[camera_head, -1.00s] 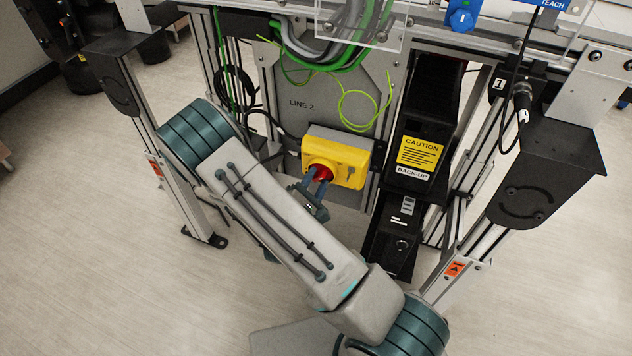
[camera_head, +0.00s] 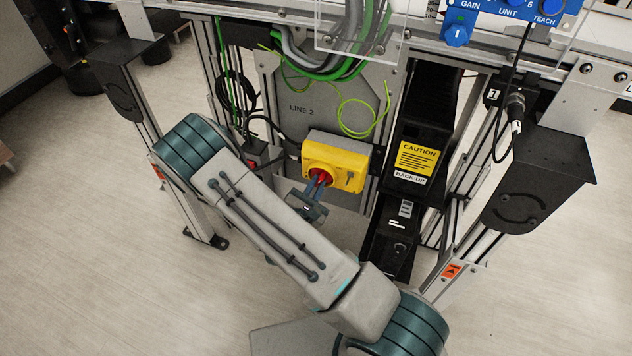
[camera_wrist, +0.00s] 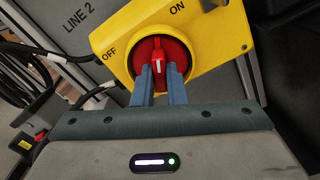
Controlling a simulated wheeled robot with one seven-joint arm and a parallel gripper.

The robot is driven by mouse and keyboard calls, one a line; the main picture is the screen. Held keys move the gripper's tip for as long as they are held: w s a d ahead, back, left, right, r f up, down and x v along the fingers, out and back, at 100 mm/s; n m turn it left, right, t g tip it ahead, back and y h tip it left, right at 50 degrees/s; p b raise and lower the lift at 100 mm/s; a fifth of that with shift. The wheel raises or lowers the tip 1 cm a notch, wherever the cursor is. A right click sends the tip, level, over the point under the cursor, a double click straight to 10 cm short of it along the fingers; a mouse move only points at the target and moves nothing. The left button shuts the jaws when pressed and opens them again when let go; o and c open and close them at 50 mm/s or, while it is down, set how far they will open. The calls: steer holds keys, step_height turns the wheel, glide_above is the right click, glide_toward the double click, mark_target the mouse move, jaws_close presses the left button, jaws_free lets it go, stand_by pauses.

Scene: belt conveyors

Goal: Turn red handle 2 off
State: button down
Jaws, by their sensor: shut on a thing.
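The red handle (camera_head: 319,177) is a rotary knob on the yellow switch box (camera_head: 347,160), below the LINE 2 label. In the wrist view the red handle (camera_wrist: 158,52) has a white mark on its grip and stands upright in the picture, between the OFF lettering at left and the ON lettering at upper right. My gripper (camera_head: 317,184) reaches it from below in the head view. In the wrist view my gripper (camera_wrist: 158,72) has its two fingers on either side of the handle's grip, shut on it. The fingers hide part of the handle's lower end.
Green and grey cables (camera_head: 345,60) hang above the box. A black unit with a yellow caution label (camera_head: 417,158) stands close at right. A small box with a red part (camera_head: 253,157) sits at left.

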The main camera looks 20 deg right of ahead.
steer(key=n+p, duration=0.5)
steer(key=n, duration=0.2)
steer(key=shift+r, duration=0.15)
steer(key=n+p, duration=0.2)
steer(key=n, duration=0.2)
steer(key=shift+s, duration=0.1)
steer(key=shift+d+n+p, duration=0.1)
steer(key=shift+n+p, duration=0.75)
steer(key=shift+n, duration=0.75)
steer(key=c, duration=1.5)
jaws_free()
steer(key=shift+o, duration=0.2)
steer(key=v, duration=1.4)
steer(key=shift+p, duration=0.35)
